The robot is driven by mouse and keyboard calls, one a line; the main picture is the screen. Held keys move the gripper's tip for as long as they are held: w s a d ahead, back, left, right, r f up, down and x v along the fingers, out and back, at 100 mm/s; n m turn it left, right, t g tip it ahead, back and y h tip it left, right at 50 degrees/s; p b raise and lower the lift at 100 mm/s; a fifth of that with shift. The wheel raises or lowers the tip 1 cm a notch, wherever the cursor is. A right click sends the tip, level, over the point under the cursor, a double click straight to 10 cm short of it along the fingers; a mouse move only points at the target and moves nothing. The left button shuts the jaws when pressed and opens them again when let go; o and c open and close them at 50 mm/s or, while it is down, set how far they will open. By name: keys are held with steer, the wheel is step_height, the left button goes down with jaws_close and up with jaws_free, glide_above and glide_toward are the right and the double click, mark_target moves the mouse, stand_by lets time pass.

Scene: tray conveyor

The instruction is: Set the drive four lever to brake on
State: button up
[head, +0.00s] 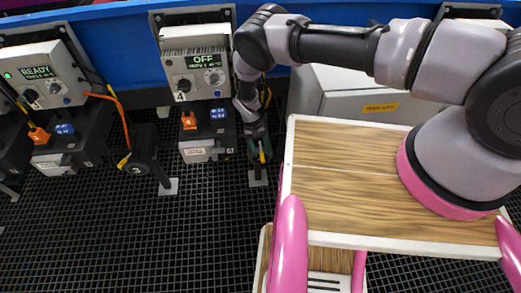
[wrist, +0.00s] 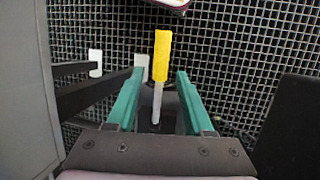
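The drive four box (head: 194,75), marked 4, shows OFF on its display in the head view. A lever with a yellow grip (wrist: 162,57) and a pale shaft rises in the middle of the wrist view. In the head view its yellow tip (head: 262,156) shows small beside my gripper (head: 256,146), right of the drive four unit. My gripper (wrist: 160,75) is open, its two green fingers on either side of the lever, with gaps on both sides. The lever's base is partly hidden in the dark between the fingers.
An orange padlock-like piece (head: 189,121) and a blue tag (head: 218,114) sit below box four. My wooden-topped base is at right; black grid floor (head: 130,240) lies open in front.

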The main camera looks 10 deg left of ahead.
mark_target(261, 151)
step_height(261, 151, up, 10)
stand_by(0.6)
